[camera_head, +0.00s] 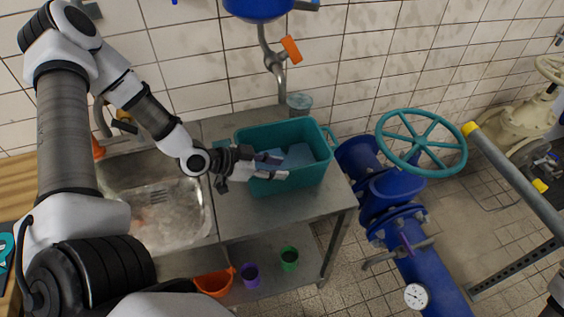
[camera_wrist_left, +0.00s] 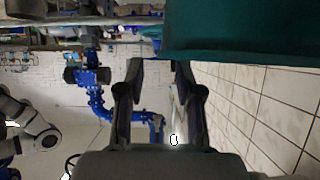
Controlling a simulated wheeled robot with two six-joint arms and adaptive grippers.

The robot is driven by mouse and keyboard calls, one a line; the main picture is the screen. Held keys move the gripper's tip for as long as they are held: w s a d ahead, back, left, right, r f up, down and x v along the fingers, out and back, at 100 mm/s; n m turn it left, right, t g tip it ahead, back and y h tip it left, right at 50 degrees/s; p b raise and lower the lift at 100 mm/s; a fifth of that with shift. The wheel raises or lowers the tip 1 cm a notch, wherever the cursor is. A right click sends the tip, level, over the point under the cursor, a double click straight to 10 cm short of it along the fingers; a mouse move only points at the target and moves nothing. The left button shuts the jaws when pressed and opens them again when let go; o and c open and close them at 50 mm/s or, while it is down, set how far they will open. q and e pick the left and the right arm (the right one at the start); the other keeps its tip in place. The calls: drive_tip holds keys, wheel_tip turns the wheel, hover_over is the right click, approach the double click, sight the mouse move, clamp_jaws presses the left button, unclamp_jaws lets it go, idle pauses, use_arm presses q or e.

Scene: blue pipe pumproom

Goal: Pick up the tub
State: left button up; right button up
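The teal tub (camera_head: 305,178) stands on the metal counter beside the sink, with blue-grey contents inside and a loop handle at its right end. My left gripper (camera_head: 274,166) reaches in from the left, at the tub's near left side. Its fingers overlap the tub in the head view. In the left wrist view the gripper (camera_wrist_left: 158,72) is open, with an empty gap between its fingers. The tub (camera_wrist_left: 240,35) fills the upper right there, beside one finger; I cannot tell whether they touch. My right gripper is not in view.
A metal sink (camera_head: 185,222) lies left of the tub. A clear cup (camera_head: 299,104) stands behind it, near a tap. Blue pipework with a teal handwheel (camera_head: 421,142) stands close on the right.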

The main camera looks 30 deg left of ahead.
sight(292, 169)
use_arm(q)
drive_tip(key=x, duration=0.4)
drive_tip(key=shift+w+a+f, duration=0.2)
drive_tip(key=shift+w+f, duration=0.2)
drive_tip(key=shift+w+d+f, duration=0.15)
drive_tip(key=shift+w+d, duration=0.05)
drive_tip(key=shift+d, duration=0.2)
drive_tip(key=shift+s, duration=0.15)
clamp_jaws()
